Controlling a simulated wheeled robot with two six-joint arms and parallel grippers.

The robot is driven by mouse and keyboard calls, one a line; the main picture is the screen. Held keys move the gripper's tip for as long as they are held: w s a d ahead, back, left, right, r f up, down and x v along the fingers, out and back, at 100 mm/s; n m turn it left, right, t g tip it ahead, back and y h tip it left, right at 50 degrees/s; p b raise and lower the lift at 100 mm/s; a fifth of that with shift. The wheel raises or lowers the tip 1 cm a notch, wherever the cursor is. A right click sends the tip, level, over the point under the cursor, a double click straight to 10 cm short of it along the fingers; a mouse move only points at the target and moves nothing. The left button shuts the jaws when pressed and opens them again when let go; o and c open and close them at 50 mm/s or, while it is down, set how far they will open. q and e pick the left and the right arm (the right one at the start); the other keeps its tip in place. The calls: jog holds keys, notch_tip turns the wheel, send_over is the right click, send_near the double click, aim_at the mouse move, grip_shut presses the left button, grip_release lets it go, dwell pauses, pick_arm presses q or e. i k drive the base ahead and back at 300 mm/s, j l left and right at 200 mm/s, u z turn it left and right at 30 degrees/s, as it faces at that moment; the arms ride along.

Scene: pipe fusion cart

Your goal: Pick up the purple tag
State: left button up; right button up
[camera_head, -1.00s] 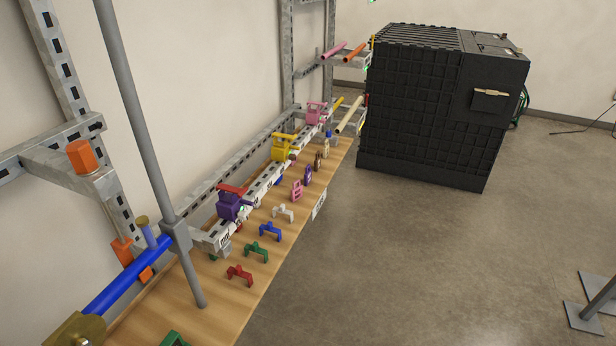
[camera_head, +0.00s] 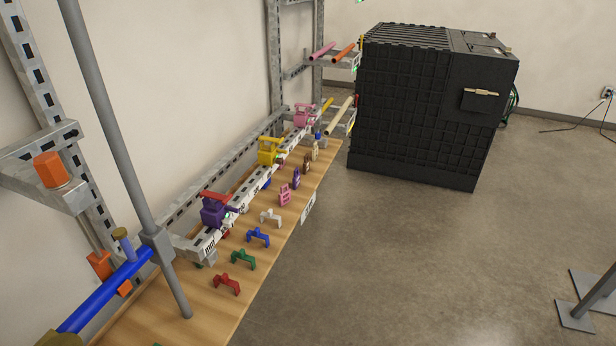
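A small purple tag (camera_head: 296,178) stands on the wooden shelf board (camera_head: 268,262), between a pink tag (camera_head: 285,194) on its near side and a brown tag (camera_head: 307,164) on its far side. A cream tag (camera_head: 315,151) stands farther back in the same row. A larger purple clamp-like piece (camera_head: 214,211) with a red top sits on the metal rail behind the board. Neither of my grippers is in view.
White, blue (camera_head: 258,237), green and red clips line the board's near part. A black crate-like box (camera_head: 425,110) is at the back.

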aim_at(295, 180)
jog(key=i+l+z, duration=0.4)
jog(key=i, duration=0.35)
jog(key=i+z, duration=0.45)
jog(key=i, duration=0.3)
jog(key=i+l+u, duration=0.1)
jog(key=i+u, duration=0.3)
jog(key=i, duration=0.15)
jog(key=i+l+u, duration=0.35)
jog(key=i, duration=0.15)
jog(key=i+l+u, duration=0.4)
jog(key=i+j, duration=0.05)
